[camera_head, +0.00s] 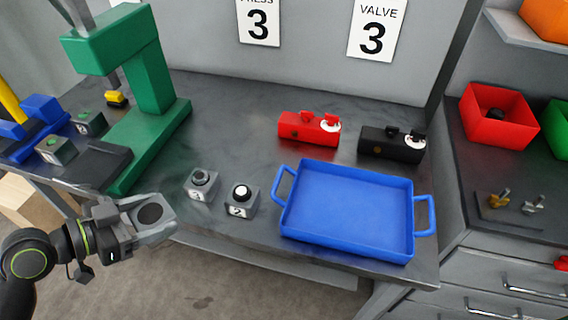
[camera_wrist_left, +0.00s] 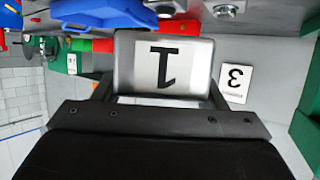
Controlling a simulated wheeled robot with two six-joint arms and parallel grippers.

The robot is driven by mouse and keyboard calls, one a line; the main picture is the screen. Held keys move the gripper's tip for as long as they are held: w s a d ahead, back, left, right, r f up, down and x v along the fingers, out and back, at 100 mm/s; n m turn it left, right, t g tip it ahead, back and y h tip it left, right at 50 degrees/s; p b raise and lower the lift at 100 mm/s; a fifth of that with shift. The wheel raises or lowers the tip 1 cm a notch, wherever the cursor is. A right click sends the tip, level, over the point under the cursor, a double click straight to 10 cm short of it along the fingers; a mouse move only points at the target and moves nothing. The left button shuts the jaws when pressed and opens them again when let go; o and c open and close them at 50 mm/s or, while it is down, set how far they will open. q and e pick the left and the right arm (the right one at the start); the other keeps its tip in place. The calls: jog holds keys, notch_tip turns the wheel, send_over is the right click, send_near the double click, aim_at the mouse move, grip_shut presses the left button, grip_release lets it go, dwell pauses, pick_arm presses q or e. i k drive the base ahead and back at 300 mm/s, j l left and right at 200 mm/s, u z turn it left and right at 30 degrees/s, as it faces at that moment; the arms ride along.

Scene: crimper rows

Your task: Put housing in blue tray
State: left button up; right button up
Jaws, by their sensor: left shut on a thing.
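My left gripper (camera_head: 146,220) is shut on a grey housing (camera_head: 151,212) with a dark round opening on top. It holds the housing beyond the front edge of the bench, left of the other housings. In the left wrist view the housing (camera_wrist_left: 165,66) shows a white label with a 1 and sits between the two fingers. The blue tray (camera_head: 287,222), rectangular with two side handles, lies empty on the bench to the right, apart from the gripper. Housing 3 (camera_head: 201,187) and housing 2 (camera_head: 241,202) stand between them. My right gripper is not in view.
A green press (camera_head: 150,95) stands at the back left, with two small dark boxes (camera_head: 57,149) near it. A red valve (camera_head: 309,128) and a black valve (camera_head: 390,143) lie behind the tray. A red bin (camera_head: 500,117) stands on the right counter.

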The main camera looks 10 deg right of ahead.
aim_at(349, 211)
jog(key=k+l+z, duration=0.25)
jog(key=l+z, duration=0.2)
jog(key=k+l+z, duration=0.25)
jog(key=l, duration=0.2)
jog(key=i+z, duration=0.1)
jog(key=z, duration=0.4)
